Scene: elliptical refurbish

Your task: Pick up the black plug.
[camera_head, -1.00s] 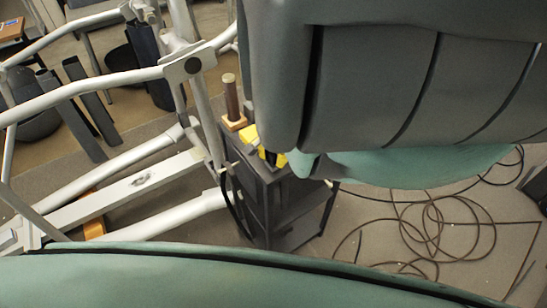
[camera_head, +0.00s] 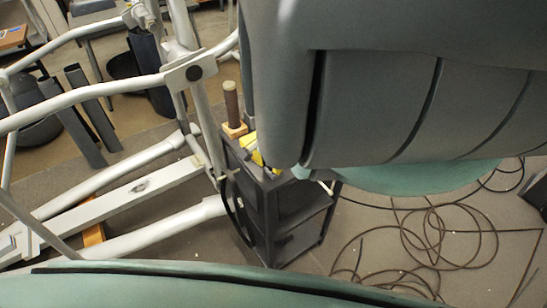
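I cannot make out the black plug for certain. A dark cart (camera_head: 262,212) stands near the middle of the picture. A yellow object (camera_head: 250,141) lies on its top, partly hidden behind my large grey and teal arm. Small dark shapes beside the yellow object are too small and too covered to name.
A brown cylinder on a wooden block (camera_head: 232,105) stands on the cart. A grey-white tubular exercise machine (camera_head: 115,200) fills the left. A long dark cable (camera_head: 440,230) lies in loops on the floor at right. A black cable (camera_head: 228,205) hangs at the cart's left side.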

